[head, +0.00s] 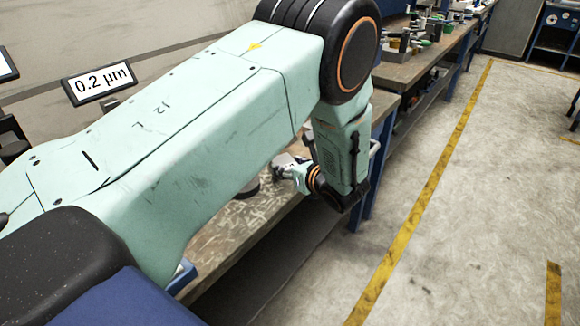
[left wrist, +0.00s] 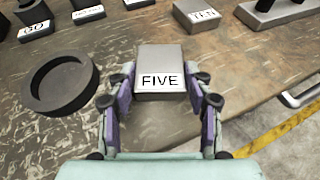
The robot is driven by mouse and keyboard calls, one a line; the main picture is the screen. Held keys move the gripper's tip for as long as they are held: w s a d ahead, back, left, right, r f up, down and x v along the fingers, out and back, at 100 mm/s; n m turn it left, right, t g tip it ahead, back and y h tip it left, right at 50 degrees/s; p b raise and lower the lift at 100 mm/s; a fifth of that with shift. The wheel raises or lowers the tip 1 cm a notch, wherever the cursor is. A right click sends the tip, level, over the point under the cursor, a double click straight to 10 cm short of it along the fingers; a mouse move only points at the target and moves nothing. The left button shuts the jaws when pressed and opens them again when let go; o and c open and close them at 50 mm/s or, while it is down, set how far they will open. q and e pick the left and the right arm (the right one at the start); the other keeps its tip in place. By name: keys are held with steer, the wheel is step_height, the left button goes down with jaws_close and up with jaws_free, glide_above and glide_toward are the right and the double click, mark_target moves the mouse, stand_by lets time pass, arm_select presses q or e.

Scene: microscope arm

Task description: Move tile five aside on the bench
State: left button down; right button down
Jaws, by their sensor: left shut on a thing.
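Tile five is a grey block labelled FIVE (left wrist: 161,60) in the middle of the left wrist view, over the bench (left wrist: 245,75) near its front edge. My left gripper (left wrist: 160,85) is shut on it, with one finger at each side. I cannot tell whether the tile touches the bench. In the head view my left gripper (head: 290,172) is low over the bench, mostly behind my arm, and the tile is not clear there. My right gripper is not in view.
A dark ring (left wrist: 62,82) lies left of the tile. A block labelled TEN (left wrist: 203,17) stands behind to the right, and other labelled blocks line the back. A metal handle (left wrist: 298,97) is at the bench's front edge. The bench between ring and handle is mostly bare.

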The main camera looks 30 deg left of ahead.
arm_select(q)
steer(key=shift+w, duration=0.15)
steer(key=c, duration=0.9)
jaws_free()
steer(key=shift+a, duration=0.1)
steer(key=shift+c, duration=0.2)
steer(key=o, duration=0.4)
steer(key=shift+s+r, duration=0.15)
steer(key=shift+s, duration=0.15)
steer(key=shift+w, duration=0.1)
steer(key=shift+w, duration=0.1)
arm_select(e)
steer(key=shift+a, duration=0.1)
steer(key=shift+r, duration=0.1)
